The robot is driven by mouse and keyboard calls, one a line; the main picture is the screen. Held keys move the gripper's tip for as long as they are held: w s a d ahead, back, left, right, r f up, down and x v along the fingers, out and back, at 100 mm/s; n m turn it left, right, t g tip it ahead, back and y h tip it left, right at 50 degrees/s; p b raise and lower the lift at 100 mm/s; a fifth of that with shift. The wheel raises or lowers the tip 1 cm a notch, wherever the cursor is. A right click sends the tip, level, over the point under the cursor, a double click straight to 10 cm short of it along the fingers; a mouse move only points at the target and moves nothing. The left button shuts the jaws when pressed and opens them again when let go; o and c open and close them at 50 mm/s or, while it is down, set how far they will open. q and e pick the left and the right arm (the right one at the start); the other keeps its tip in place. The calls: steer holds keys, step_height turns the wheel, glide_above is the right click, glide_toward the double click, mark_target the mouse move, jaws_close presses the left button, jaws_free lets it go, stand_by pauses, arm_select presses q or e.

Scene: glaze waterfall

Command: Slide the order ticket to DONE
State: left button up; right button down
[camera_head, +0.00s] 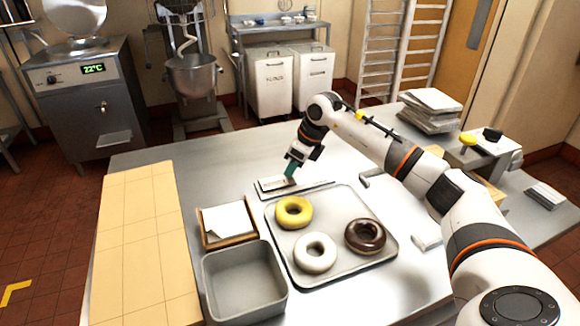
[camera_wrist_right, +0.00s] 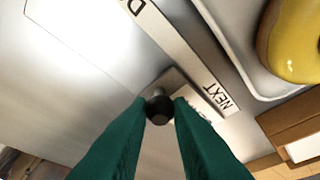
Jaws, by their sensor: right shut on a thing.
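My right gripper (camera_head: 290,170) reaches down to the ticket rail (camera_head: 312,190) behind the donut tray. In the right wrist view its green fingers (camera_wrist_right: 160,112) are shut on a dark round knob (camera_wrist_right: 158,106). The knob stands on the order ticket (camera_wrist_right: 172,80), a small light plate whose print is mostly hidden by the fingers. The ticket is beside the word NEXT on a pale label strip (camera_wrist_right: 185,48). A letter D shows at the strip's far end, cut by the frame. My left gripper is not in view.
A metal tray (camera_head: 381,262) with a yellow, a white and a chocolate donut lies just in front of the rail. A wooden box with white paper (camera_head: 228,222) and a grey bin (camera_head: 245,283) stand to the left. The steel table behind the rail is clear.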

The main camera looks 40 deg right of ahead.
steer(key=d, duration=0.3)
steer(key=s+d, duration=0.1)
steer(key=d, duration=0.3)
steer(key=s+d, duration=0.1)
steer(key=d, duration=0.2)
steer(key=shift+s+d+r+b, duration=0.15)
steer(key=shift+s+b, duration=0.1)
steer(key=shift+b, duration=0.15)
steer(key=c, duration=1.3)
jaws_free()
steer(key=shift+d, duration=0.15)
steer(key=shift+s+r, duration=0.1)
steer(key=shift+r, duration=0.2)
steer(key=b+v, duration=0.1)
steer(key=v, duration=1)
steer(key=shift+s, duration=0.15)
steer(key=shift+d+r, duration=0.1)
steer(key=shift+r, duration=0.05)
